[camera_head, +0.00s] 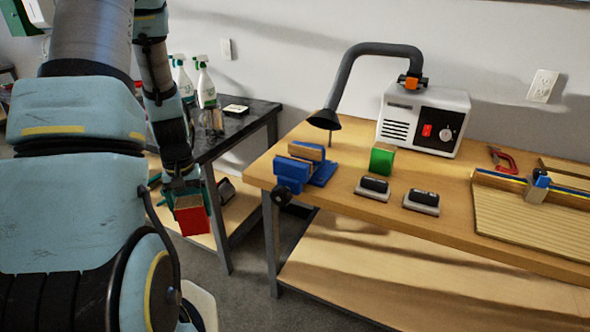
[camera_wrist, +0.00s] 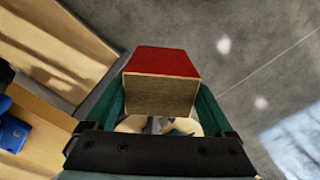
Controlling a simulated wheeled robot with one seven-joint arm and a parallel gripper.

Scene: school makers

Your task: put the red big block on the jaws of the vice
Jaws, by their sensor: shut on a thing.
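The red big block (camera_head: 191,217), with a red side and a bare wood face, is held in my gripper (camera_head: 182,192). It hangs in the air left of the wooden workbench, below the level of its top. The wrist view shows the red block (camera_wrist: 162,80) between the two green fingers of my gripper (camera_wrist: 160,98). The blue vice (camera_head: 293,172) stands at the bench's left front corner, with wood-coloured jaws on top. The block is apart from the vice, to its left. Part of the vice (camera_wrist: 12,132) shows at the left edge of the wrist view.
A green block (camera_head: 382,160) and two black-topped sanding blocks (camera_head: 374,187) (camera_head: 422,200) lie right of the vice. A fume extractor (camera_head: 425,118) arches its hose over the bench (camera_head: 330,205). A dark side table (camera_head: 240,122) with spray bottles (camera_head: 205,86) stands behind my gripper.

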